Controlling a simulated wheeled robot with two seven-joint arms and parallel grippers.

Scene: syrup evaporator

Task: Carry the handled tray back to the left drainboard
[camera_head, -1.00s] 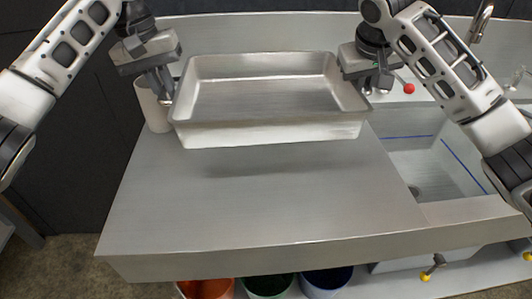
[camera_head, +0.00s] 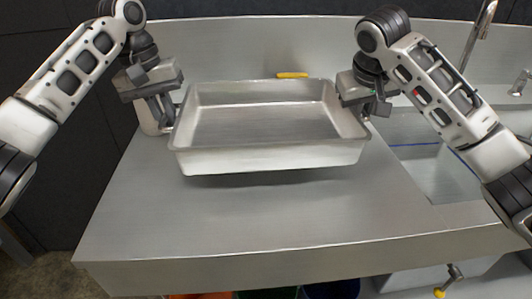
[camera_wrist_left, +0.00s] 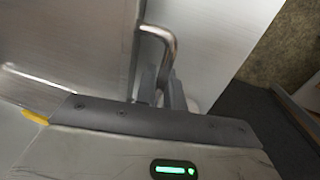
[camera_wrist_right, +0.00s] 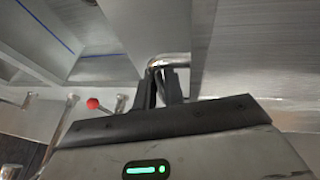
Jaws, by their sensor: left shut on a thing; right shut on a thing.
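The handled tray (camera_head: 268,160) is a silver, empty, rectangular metal pan in the middle of the head view, roughly level. It hangs over the left drainboard (camera_head: 230,225), with a shadow below it; the exact gap is hard to tell. My left gripper (camera_head: 168,122) is shut on the tray's left handle, and the bent handle shows between its fingers in the left wrist view (camera_wrist_left: 163,45). My right gripper (camera_head: 368,108) is shut on the right handle, which also shows in the right wrist view (camera_wrist_right: 168,62).
A sink basin (camera_head: 440,175) lies to the right of the drainboard, with a faucet (camera_head: 482,30) behind it. A pale cylindrical container (camera_head: 148,120) stands behind my left gripper. A yellow object (camera_head: 292,75) lies behind the tray. The drainboard's front is clear.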

